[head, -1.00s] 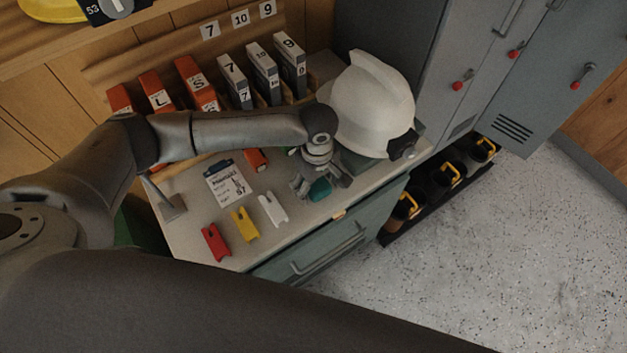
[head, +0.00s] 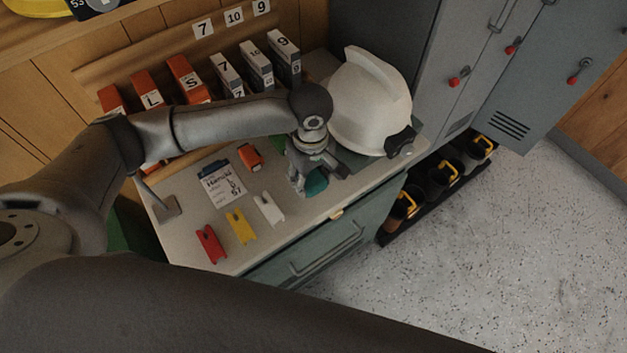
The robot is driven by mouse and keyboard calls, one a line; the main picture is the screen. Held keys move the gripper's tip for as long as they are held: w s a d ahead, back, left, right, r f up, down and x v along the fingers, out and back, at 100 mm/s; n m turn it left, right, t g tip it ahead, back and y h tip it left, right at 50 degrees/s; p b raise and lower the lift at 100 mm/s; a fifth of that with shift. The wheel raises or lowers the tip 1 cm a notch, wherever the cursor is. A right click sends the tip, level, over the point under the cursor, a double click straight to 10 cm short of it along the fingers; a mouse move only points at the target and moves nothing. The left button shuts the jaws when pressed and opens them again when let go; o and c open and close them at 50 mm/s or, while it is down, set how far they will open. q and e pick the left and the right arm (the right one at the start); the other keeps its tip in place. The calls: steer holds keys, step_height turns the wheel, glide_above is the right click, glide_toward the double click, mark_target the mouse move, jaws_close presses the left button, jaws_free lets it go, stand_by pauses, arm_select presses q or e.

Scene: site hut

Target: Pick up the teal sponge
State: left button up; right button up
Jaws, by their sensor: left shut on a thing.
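The teal sponge (head: 317,183) shows in the head view near the front right of the grey worktop, partly hidden by my gripper. My left gripper (head: 308,186) comes down over it from above and is shut on it, with a finger at the sponge's left side. I cannot tell whether the sponge touches the worktop or is slightly above it. My right gripper is not in view.
A white helmet (head: 366,104) stands close to the right of my gripper. White (head: 268,208), yellow (head: 240,227) and red (head: 210,243) pieces lie left along the front edge. A clipboard (head: 221,184) lies behind them. Binders (head: 226,75) stand at the back.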

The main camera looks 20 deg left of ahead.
arm_select(q)
steer(key=s+a+r, duration=0.1)
steer(key=s+r, duration=0.3)
steer(key=s, duration=0.2)
steer(key=s+a+r+b, duration=0.1)
steer(key=s+r, duration=0.3)
steer(key=s, duration=0.2)
steer(key=shift+s+r, duration=0.25)
steer(key=shift+s, duration=0.1)
